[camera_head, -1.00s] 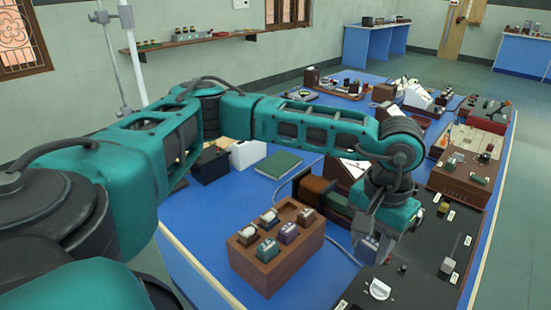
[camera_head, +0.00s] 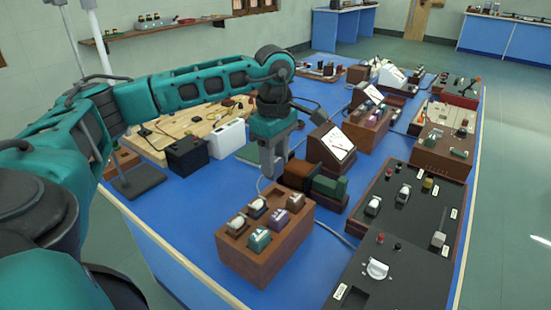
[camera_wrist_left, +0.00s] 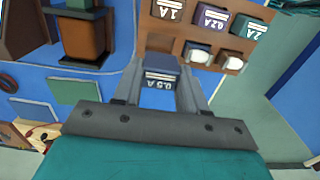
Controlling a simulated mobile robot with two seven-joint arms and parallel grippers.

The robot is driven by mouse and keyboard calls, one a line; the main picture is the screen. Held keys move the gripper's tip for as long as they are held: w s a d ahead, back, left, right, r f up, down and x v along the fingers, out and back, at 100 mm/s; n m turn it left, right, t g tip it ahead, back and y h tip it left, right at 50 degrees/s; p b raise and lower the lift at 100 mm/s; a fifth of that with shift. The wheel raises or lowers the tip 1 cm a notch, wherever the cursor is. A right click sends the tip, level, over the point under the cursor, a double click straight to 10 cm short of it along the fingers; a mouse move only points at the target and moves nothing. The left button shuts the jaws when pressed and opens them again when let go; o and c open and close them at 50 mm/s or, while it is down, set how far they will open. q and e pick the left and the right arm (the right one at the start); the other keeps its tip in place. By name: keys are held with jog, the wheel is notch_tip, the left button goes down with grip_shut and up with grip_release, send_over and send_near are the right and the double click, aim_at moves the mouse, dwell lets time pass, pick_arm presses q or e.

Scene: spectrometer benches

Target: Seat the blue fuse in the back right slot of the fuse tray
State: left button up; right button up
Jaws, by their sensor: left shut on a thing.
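The fuse tray (camera_head: 250,268) is a brown wooden block with two rows of slots. It holds a teal fuse (camera_head: 260,240), a purple fuse (camera_head: 279,219), a brown fuse (camera_head: 296,203) and two white-topped fuses (camera_head: 236,225). In the head view, the far slot of the left row, beside the brown fuse, appears empty. My left gripper (camera_head: 272,174) points down above the tray's far end. In the left wrist view it is shut on the blue fuse (camera_wrist_left: 160,72), marked 0.5 A, apart from the tray (camera_wrist_left: 150,25). My right gripper is not in view.
A brown and green block unit (camera_head: 327,188) stands just behind the tray, with a meter (camera_head: 333,143) beyond it. Black control panels (camera_head: 405,205) fill the right side. A white box (camera_head: 227,138) and a black box (camera_head: 187,156) stand left. Blue tabletop left of the tray is clear.

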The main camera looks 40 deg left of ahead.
aim_at(274, 179)
pick_arm(q)
jog(key=shift+f+b, duration=1.45)
jog(key=shift+f, duration=0.4)
jog(key=shift+f+b, duration=0.4)
jog(key=shift+f, duration=0.1)
jog(key=shift+f+b, duration=0.3)
jog(key=shift+f, duration=0.2)
jog(key=shift+f+b, duration=0.3)
jog(key=shift+f, duration=0.4)
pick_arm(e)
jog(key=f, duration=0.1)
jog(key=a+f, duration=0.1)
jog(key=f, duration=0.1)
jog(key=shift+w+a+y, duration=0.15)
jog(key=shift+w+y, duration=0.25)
pick_arm(q)
jog(key=o, duration=1.1)
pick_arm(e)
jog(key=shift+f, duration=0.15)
